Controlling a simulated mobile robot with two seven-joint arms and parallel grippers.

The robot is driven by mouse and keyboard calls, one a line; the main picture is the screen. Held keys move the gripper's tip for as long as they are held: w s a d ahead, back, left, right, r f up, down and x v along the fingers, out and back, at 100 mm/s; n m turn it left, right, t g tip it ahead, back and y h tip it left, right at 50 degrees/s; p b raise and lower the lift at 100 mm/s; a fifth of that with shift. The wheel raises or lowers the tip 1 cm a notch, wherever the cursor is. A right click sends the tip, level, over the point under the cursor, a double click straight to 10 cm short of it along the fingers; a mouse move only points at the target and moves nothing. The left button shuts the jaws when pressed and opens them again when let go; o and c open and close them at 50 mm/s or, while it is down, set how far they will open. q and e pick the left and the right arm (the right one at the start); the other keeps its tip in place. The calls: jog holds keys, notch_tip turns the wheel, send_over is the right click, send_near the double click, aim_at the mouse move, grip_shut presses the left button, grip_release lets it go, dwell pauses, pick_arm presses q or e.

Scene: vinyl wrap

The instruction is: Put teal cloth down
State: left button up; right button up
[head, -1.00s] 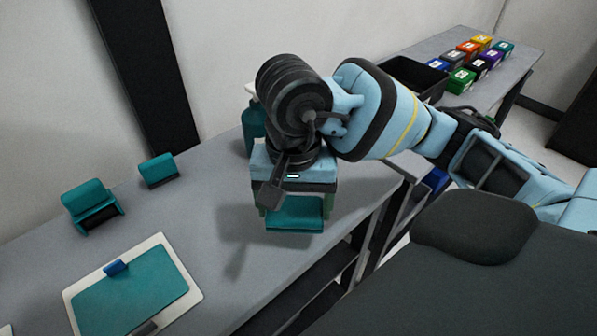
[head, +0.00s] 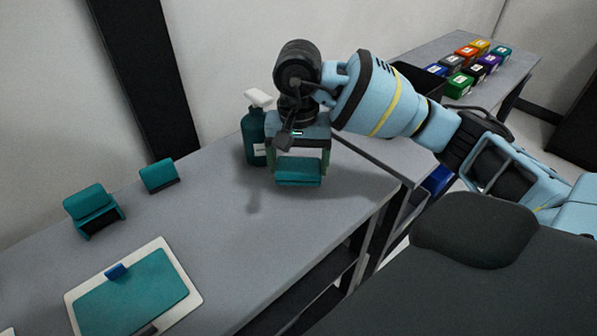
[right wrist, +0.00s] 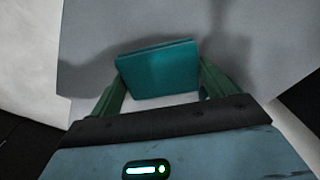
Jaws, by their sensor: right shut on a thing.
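My right gripper (head: 299,168) is shut on a folded teal cloth (head: 298,172), with green fingers on either side of it. The gripper points down near the back of the grey table (head: 235,230), just right of a teal bottle. The right wrist view shows the cloth (right wrist: 158,70) between the two fingers (right wrist: 160,88), with the grey table behind it. I cannot tell whether the cloth touches the table or hangs just above it. My left gripper is not in view.
The teal spray bottle (head: 254,138) has a white top. Two teal objects (head: 91,204) (head: 159,175) stand at left. Colored boxes (head: 461,84) sit far right. The table's middle is clear.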

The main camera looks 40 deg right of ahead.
aim_at(298, 166)
notch_tip(298, 166, down, 3)
jog(key=shift+f, duration=0.1)
jog(key=shift+f, duration=0.1)
jog(key=o, duration=0.9)
